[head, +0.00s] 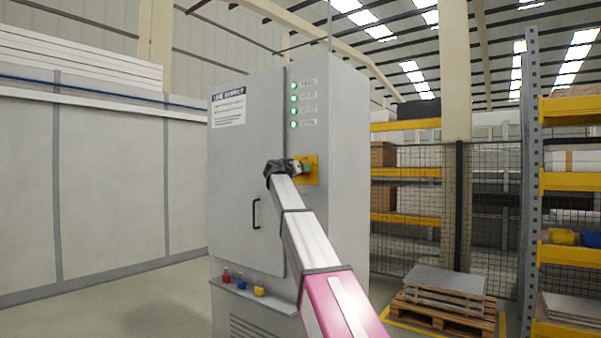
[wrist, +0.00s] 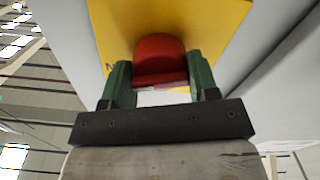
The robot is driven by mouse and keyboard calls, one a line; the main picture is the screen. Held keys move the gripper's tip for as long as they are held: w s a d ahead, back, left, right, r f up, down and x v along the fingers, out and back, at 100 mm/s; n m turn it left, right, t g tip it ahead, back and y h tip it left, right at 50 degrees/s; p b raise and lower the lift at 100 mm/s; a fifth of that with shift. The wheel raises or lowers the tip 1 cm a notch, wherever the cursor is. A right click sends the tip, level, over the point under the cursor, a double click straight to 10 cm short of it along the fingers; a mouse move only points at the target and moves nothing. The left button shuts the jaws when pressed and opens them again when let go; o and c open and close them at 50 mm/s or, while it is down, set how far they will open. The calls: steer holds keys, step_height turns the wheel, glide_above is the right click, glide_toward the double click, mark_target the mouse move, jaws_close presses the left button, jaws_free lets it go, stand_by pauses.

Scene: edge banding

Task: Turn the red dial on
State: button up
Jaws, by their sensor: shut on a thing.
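The red dial (wrist: 160,57) sits on a yellow plate (wrist: 216,22) in the wrist view. A dark mark on the plate shows left of the dial in the wrist view, too small to read.
Several green lamps (head: 294,98) are lit on the cabinet front. A door handle (head: 256,213) and small red, blue and yellow items (head: 241,284) sit lower on the cabinet. A pallet with sheets (head: 445,290) and shelving (head: 570,180) stand to the right. Floor at left is clear.

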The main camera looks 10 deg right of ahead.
steer(key=shift+m, duration=1.9)
steer(key=o, duration=0.9)
steer(key=v, duration=1.1)
